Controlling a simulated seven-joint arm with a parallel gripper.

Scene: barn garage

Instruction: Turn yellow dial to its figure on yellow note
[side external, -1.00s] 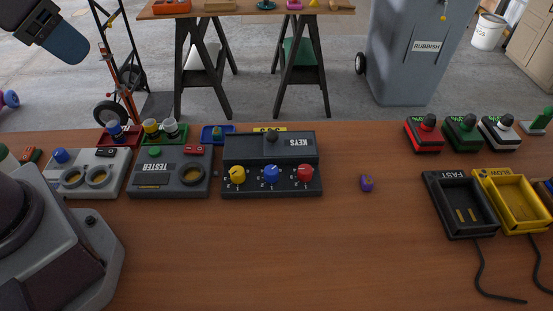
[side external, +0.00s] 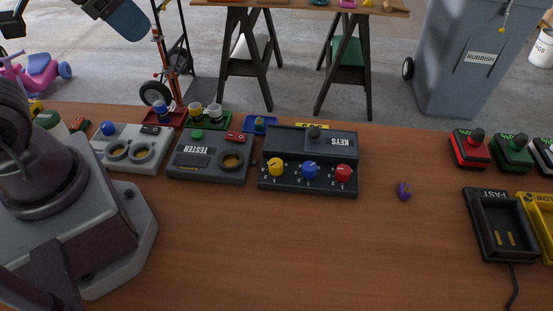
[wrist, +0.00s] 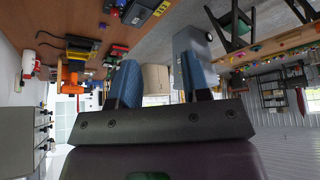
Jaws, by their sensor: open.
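The yellow dial (side external: 276,167) is the leftmost of three dials on the dark KEYS box (side external: 308,188) in the side external view. Small white marks ring it, too small to read, and I cannot tell which one it points to. My gripper (side external: 126,18) is at the top left, far from the dial and raised above the table. In the wrist view my gripper (wrist: 160,85) is open, its two blue fingers wide apart with nothing between them.
A blue dial (side external: 310,171) and a red dial (side external: 343,173) sit beside the yellow one. The TESTER box (side external: 209,172) stands just left of the KEYS box. A small purple object (side external: 404,190) lies to the right. The table (side external: 300,250) in front is clear.

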